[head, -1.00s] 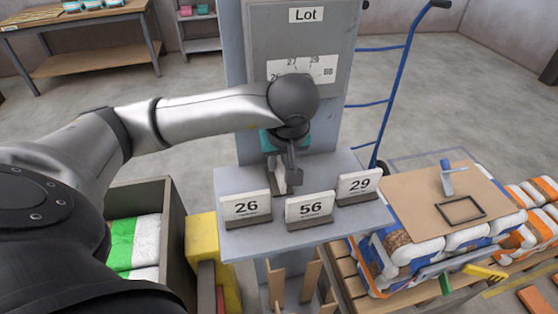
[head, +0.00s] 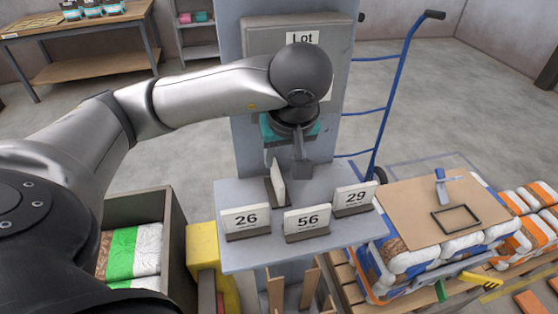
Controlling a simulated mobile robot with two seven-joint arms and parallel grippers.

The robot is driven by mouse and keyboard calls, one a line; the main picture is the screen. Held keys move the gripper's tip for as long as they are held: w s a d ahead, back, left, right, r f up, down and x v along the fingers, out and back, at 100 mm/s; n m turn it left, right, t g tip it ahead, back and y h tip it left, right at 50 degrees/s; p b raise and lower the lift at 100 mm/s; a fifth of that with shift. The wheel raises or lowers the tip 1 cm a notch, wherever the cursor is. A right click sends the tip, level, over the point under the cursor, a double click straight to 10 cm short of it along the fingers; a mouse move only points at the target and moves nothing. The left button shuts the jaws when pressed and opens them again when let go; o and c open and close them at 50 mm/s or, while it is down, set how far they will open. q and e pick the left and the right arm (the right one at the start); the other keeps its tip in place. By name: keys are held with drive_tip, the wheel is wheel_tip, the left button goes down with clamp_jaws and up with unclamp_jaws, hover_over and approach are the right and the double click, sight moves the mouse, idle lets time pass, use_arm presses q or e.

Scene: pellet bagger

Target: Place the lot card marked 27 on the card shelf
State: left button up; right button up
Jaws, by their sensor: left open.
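A white lot card (head: 278,185) stands in a dark holder at the back of the grey card shelf (head: 245,256). It is turned nearly edge-on, so I cannot read its number. In front of it stand the cards marked 26 (head: 245,218), 56 (head: 306,219) and 29 (head: 354,197). My left gripper (head: 302,170) is open, just above the shelf and to the right of the turned card, apparently apart from it. My right gripper is not in view.
A grey Lot panel (head: 262,50) rises behind the shelf, largely covered by my left arm. A crate with bags (head: 178,215) stands at left, beside a yellow block (head: 203,245). A blue hand truck (head: 394,95) and a pallet of bags with cardboard (head: 405,205) are at right.

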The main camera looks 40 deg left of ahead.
use_arm(q)
drive_tip(key=shift+p+v, duration=0.65)
drive_tip(key=shift+v, duration=1.05)
